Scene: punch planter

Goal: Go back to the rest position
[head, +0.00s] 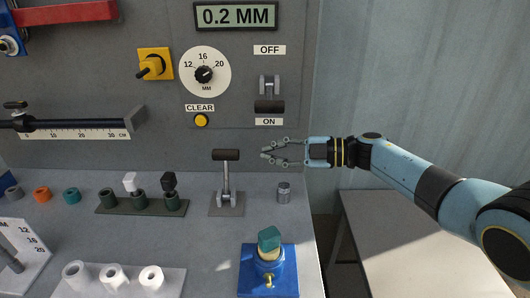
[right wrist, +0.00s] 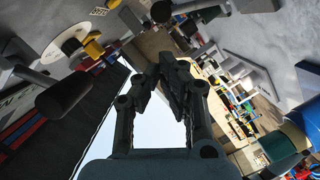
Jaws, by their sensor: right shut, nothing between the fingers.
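My right gripper (head: 267,153) is in front of the grey panel's lower right, pointing left. It is shut and empty. In the right wrist view, its dark fingers (right wrist: 168,66) converge at their tips with nothing between them. In the head view it is below the ON/OFF switch (head: 269,106) and to the right of the black-handled lever (head: 226,156), apart from the lever. My left gripper is out of view.
The panel has a dial (head: 205,73), a yellow CLEAR button (head: 201,120) and a display (head: 235,16) reading 0.2 MM. A blue fixture (head: 268,275) and small grey cylinder (head: 284,192) stand on the bench. A pale table (head: 400,225) stands right, under my arm.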

